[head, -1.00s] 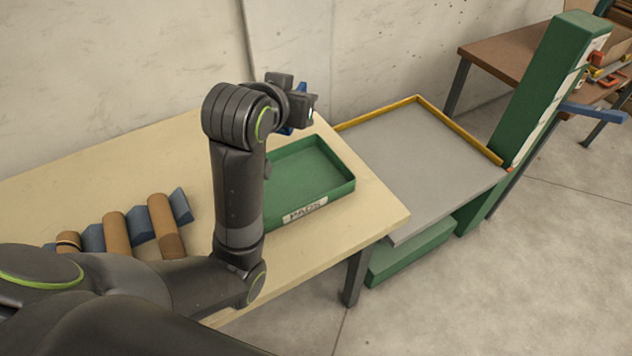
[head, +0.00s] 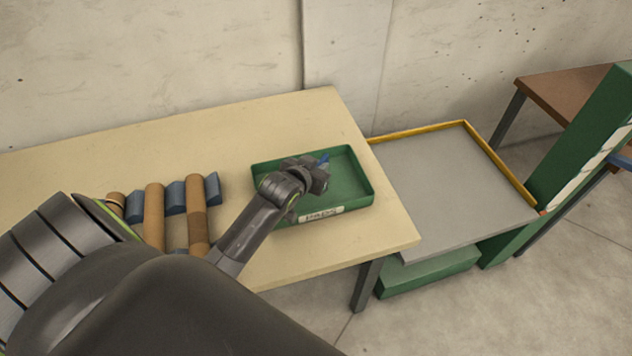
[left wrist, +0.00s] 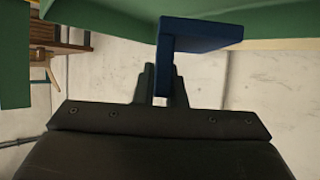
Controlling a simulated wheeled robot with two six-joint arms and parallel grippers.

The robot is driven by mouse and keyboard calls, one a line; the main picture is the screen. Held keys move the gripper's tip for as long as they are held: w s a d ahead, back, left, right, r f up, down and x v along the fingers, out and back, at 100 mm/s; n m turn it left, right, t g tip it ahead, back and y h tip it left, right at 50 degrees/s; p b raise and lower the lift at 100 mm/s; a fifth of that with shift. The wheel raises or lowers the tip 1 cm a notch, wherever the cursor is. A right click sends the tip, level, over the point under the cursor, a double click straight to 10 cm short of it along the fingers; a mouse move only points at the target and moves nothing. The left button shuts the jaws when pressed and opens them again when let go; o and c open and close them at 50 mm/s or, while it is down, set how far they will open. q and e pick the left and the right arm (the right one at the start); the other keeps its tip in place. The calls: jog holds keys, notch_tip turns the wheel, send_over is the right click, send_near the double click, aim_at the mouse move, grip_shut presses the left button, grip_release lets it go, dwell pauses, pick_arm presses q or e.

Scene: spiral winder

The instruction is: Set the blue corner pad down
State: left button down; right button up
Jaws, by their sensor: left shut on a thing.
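The blue corner pad (head: 324,159) is an L-shaped piece, mostly hidden behind my left gripper (head: 319,174) in the head view. In the left wrist view the pad (left wrist: 198,36) shows clearly between the fingers of my left gripper (left wrist: 161,88), which is shut on it. In the head view the gripper and pad are over the green tray labelled PADS (head: 352,192). The tray stands on the pale table; green also fills the top of the left wrist view. I cannot tell whether the pad touches the tray floor. My right gripper is not in view.
Brown rolls (head: 154,215) and blue-grey wedge blocks (head: 175,196) lie on the table (head: 290,118) left of the tray. A grey platform (head: 440,185) with a yellow rim is to the right, beside a green post (head: 585,140). The table behind the tray is clear.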

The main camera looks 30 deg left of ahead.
pick_arm(q)
notch_tip(320, 180, down, 2)
jog(key=shift+f, duration=1.95)
jog(key=shift+f, duration=0.1)
jog(key=c, duration=1.5)
grip_release()
jog(key=shift+s, duration=0.1)
jog(key=v, duration=1.2)
